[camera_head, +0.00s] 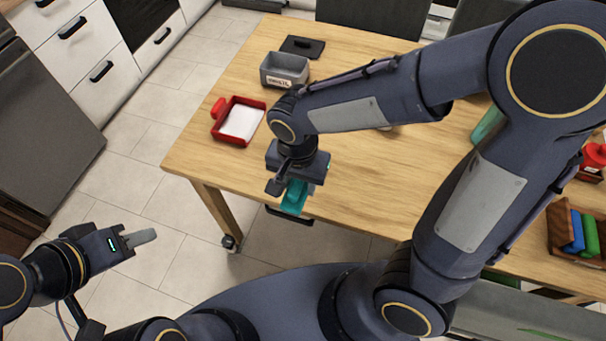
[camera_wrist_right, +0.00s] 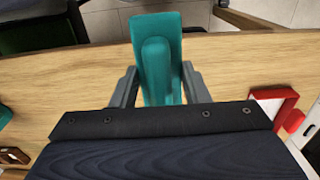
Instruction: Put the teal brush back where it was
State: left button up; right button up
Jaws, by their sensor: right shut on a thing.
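The teal brush (camera_head: 294,197) is held in my right gripper (camera_head: 290,183) just over the table's front edge, near the left corner. In the right wrist view the brush (camera_wrist_right: 158,58) stands between the two grey fingers (camera_wrist_right: 160,85), which are shut on it. It reaches past the table edge in that view. My left gripper (camera_head: 143,237) is off the table over the floor at lower left. Its fingers overlap in the view, so their opening is unclear, and nothing shows in them.
On the wooden table (camera_head: 345,180) a red tray with white inside (camera_head: 240,121), a grey labelled box (camera_head: 284,70) and a dark flat lid (camera_head: 302,46) stand to the left. A wooden caddy (camera_head: 562,236) with blue and green items is at right. My right arm hides much of the middle.

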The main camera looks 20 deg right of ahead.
jog(key=w+f, duration=0.2)
jog(key=w+d+f, duration=0.1)
jog(key=w+f, duration=0.1)
jog(key=w+d+f, duration=0.1)
jog(key=w+f, duration=0.1)
jog(key=shift+w+d+f, duration=0.2)
jog(key=shift+w+f, duration=0.1)
jog(key=shift+w, duration=0.1)
jog(key=shift+w+f, duration=0.15)
jog(key=shift+f, duration=0.75)
jog(key=shift+w+f, duration=0.1)
jog(key=shift+f, duration=0.8)
jog(key=shift+f, duration=0.2)
jog(key=o, duration=0.9)
